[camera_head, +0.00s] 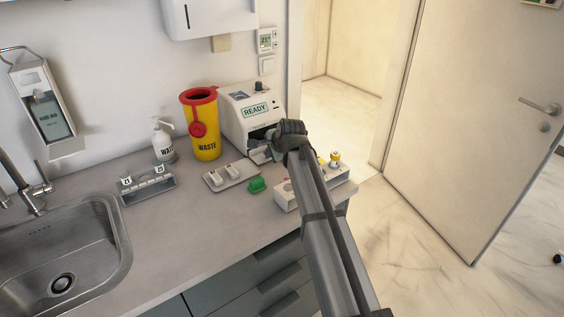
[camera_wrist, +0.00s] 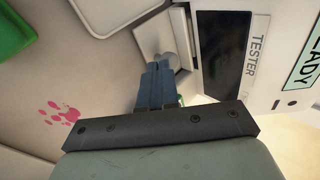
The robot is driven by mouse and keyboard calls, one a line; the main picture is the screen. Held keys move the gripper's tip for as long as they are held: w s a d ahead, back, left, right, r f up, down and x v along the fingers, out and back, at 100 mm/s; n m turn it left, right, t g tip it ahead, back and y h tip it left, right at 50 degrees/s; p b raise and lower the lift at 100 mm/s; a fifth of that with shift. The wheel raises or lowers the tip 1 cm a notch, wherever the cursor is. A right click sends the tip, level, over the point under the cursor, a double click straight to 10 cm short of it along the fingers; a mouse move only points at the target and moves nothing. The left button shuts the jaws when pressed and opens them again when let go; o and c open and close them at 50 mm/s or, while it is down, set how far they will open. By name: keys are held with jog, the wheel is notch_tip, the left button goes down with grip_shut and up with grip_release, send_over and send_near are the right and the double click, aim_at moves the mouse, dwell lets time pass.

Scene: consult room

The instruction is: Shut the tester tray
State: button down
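The tester (camera_head: 246,112) is a white machine with a READY label, standing at the back of the counter. In the wrist view its front (camera_wrist: 208,12) shows a dark opening beside the word TESTER. The tester tray (camera_wrist: 151,36), a pale piece with a rounded recess, sticks out from the front. My gripper (camera_wrist: 158,68) has its dark fingers together, with nothing visible between them. The fingertips are at the tray's near edge; I cannot tell whether they touch it. In the head view my arm hides most of the tray and the fingertips.
A yellow waste bin (camera_head: 206,127) stands left of the tester. A grey tray with white pieces (camera_head: 248,169), a green object (camera_head: 257,186) and a white holder (camera_head: 333,181) lie in front. Pink spots (camera_wrist: 60,114) mark a pale surface near my gripper. The counter's left part is clearer.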

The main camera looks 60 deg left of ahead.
jog(key=shift+a, duration=0.7)
jog(key=shift+r, duration=0.1)
